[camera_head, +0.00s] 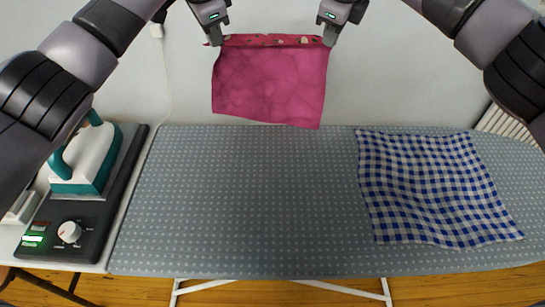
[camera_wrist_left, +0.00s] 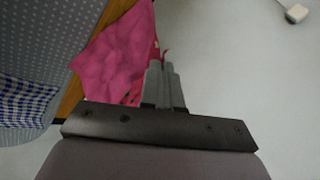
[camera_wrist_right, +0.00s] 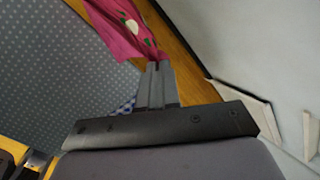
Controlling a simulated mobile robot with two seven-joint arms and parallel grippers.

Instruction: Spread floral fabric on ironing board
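The floral fabric (camera_head: 270,85) is pink, with a darker patterned strip showing along its top edge. It hangs in the air above the far edge of the ironing board (camera_head: 250,190), which has a grey dotted cover. My left gripper (camera_head: 214,42) is shut on the fabric's top left corner. My right gripper (camera_head: 328,42) is shut on its top right corner. The fabric also shows at the fingertips in the left wrist view (camera_wrist_left: 115,55) and in the right wrist view (camera_wrist_right: 122,28), where pale and green pattern spots are visible.
A blue and white checked cloth (camera_head: 430,190) lies on the right part of the board. A teal and white iron (camera_head: 88,160) stands on a dark base with a dial (camera_head: 69,231) at the left. The board's left and middle are clear. A wall is behind.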

